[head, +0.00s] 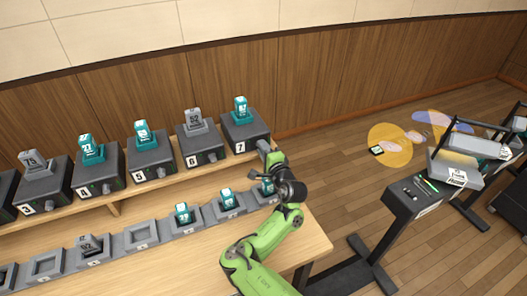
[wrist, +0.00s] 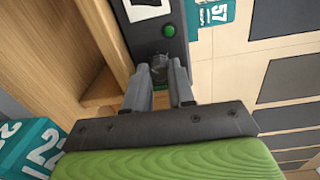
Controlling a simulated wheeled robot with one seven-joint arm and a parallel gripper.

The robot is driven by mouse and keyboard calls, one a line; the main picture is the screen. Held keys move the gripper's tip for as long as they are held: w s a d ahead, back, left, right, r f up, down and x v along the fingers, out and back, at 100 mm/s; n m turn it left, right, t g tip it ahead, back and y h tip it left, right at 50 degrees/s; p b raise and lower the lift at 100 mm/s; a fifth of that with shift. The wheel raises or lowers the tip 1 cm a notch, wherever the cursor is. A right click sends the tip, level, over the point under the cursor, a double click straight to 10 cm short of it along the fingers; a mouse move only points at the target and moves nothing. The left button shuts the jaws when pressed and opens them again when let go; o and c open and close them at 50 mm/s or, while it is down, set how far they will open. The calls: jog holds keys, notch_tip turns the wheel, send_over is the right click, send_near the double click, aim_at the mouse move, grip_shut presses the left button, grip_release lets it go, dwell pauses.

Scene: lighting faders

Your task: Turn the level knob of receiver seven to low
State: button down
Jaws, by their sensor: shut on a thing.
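Receiver seven (head: 246,134) is a dark grey box with a white 7 label at the right end of the upper shelf. A teal pack (head: 241,107) stands in its top. My gripper (head: 262,148) is at the front face of receiver seven, and my green arm reaches up from below. In the wrist view the two grey fingers (wrist: 160,82) stand on either side of the dark level knob (wrist: 159,66) and are shut on it. A green button (wrist: 169,30) sits on the face (wrist: 181,50) beside the knob. The knob's pointer and scale cannot be made out.
Receiver six (head: 199,146) and several others stand in a row to the left. A lower row of grey docks (head: 141,237), some holding teal packs, runs along the wooden table (head: 172,273). Dark stands with trays (head: 408,197) are on the floor at right.

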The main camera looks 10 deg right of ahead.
jog(key=shift+f+n, duration=0.2)
jog(key=shift+n, duration=0.2)
jog(key=c, duration=1)
grip_release()
jog(key=shift+r, duration=0.1)
jog(key=shift+o, duration=0.2)
